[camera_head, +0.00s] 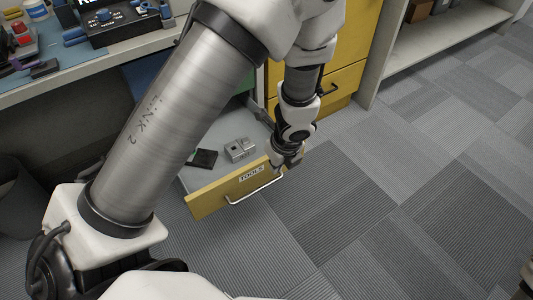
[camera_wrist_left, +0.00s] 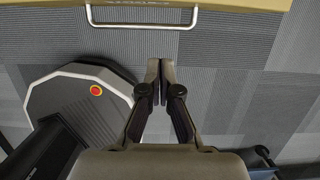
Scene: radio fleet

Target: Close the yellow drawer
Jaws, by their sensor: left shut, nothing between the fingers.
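The yellow drawer (camera_head: 212,199), labelled "TOOLS", is pulled out from under the workbench. A metal block (camera_head: 240,150) and a flat black item (camera_head: 203,158) lie inside it. Its silver handle (camera_head: 240,200) runs along the front face. My left gripper (camera_head: 288,162) is at the right end of the drawer front, with its fingers shut and empty; I cannot tell if it touches the front. In the left wrist view the drawer's yellow edge (camera_wrist_left: 235,4) and handle (camera_wrist_left: 140,27) lie beyond the shut fingertips (camera_wrist_left: 159,66), which are apart from the handle.
A yellow cabinet (camera_head: 345,45) with drawers stands behind the open drawer. The workbench top (camera_head: 95,62) at upper left carries tools and boxes. A grey shelf unit (camera_head: 450,38) stands at upper right. The carpeted floor in front and to the right is clear.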

